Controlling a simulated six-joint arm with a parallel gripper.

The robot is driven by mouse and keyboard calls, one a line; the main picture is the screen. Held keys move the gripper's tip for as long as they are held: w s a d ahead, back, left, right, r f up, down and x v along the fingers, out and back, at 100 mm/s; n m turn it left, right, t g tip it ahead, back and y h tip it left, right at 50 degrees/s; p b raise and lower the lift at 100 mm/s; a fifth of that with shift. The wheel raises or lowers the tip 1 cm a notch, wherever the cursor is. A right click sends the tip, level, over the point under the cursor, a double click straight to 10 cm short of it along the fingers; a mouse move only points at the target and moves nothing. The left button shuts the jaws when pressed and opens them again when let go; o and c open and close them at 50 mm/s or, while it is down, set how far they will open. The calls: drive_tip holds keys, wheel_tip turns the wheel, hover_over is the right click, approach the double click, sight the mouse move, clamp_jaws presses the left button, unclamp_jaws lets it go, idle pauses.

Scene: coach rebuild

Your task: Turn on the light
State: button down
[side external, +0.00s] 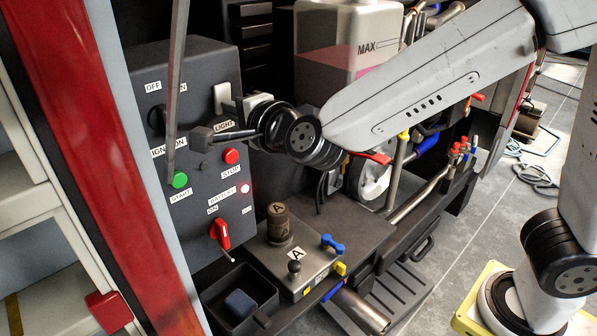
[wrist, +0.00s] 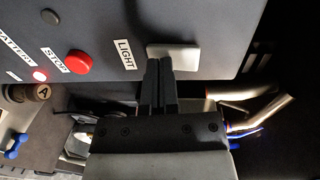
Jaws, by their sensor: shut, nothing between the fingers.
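The light switch is a pale rectangular plate (side external: 222,97) on the dark control panel, just above the LIGHT label (side external: 224,126). In the wrist view the switch (wrist: 180,56) lies to the right of its label (wrist: 124,54). My gripper (side external: 203,137) is shut and empty, in front of the panel near the label. In the wrist view my gripper (wrist: 158,62) has its fingertips overlapping the near edge of the switch, towards its left end. I cannot tell whether they touch it. The fingers hide part of the switch. No lit lamp shows at the switch.
The panel also has a red STOP button (side external: 231,156), a green START button (side external: 180,180), a glowing battery light (side external: 245,188) and a red knob (side external: 220,234). A grey upright bar (side external: 176,80) stands before the panel. A tank (side external: 345,35) and pipes are to the right.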

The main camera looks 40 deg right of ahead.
drive_tip(key=s+f, duration=0.2)
drive_tip(key=s, duration=1.1)
drive_tip(key=shift+s, duration=0.35)
drive_tip(key=w+d+f+n+g+y, duration=0.35)
drive_tip(key=d+f+n+g, duration=0.2)
drive_tip(key=f+n, duration=0.55)
drive_tip(key=s+d+f+n+g+h, duration=0.1)
drive_tip(key=s+d+f+n+g, duration=0.2)
drive_tip(key=d+f+g, duration=0.1)
drive_tip(key=s+d+f+n+g+h, duration=0.2)
drive_tip(key=s+d+f+n+g, duration=0.2)
drive_tip(key=d, duration=0.5)
drive_tip(key=shift+f+g, duration=0.45)
drive_tip(key=shift+f, duration=0.5)
